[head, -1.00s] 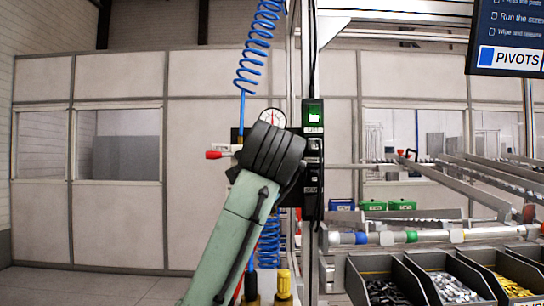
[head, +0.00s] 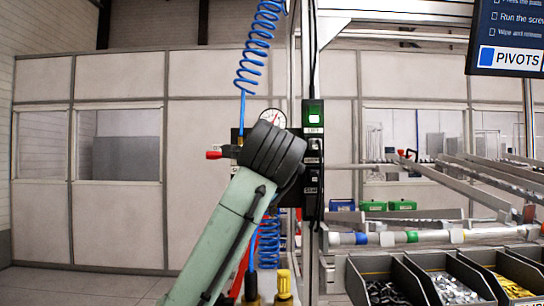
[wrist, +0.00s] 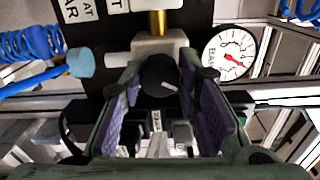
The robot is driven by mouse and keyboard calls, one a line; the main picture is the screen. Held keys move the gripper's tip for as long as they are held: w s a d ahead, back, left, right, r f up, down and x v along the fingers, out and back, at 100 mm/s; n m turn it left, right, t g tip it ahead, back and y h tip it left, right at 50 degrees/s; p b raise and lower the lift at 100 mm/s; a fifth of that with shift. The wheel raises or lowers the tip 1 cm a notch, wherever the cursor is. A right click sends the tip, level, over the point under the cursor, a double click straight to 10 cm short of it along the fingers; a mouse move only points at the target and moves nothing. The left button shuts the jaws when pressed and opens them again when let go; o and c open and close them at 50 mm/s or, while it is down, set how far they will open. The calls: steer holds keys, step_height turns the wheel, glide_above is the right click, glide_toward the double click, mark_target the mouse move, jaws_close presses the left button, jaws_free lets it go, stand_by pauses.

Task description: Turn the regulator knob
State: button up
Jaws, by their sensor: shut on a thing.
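The regulator knob (wrist: 157,76) is round and black with a short white mark, seen end-on in the wrist view. My gripper (wrist: 160,82) has its two purple-padded fingers on either side of the knob and is shut on it. In the head view my arm hides the knob and the fingers. The round white pressure gauge (wrist: 230,52) sits to the right of the knob in the wrist view, its red needle pointing to the lower right. The gauge (head: 273,118) also shows just above my wrist in the head view.
A coiled blue air hose (head: 252,60) hangs above the regulator, with a red-tipped fitting (head: 214,155) to the left. Parts bins (head: 385,280) lie at lower right.

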stand_by(0.3)
steer(key=o, duration=1.2)
steer(key=shift+c, duration=0.2)
steer(key=s, duration=1.2)
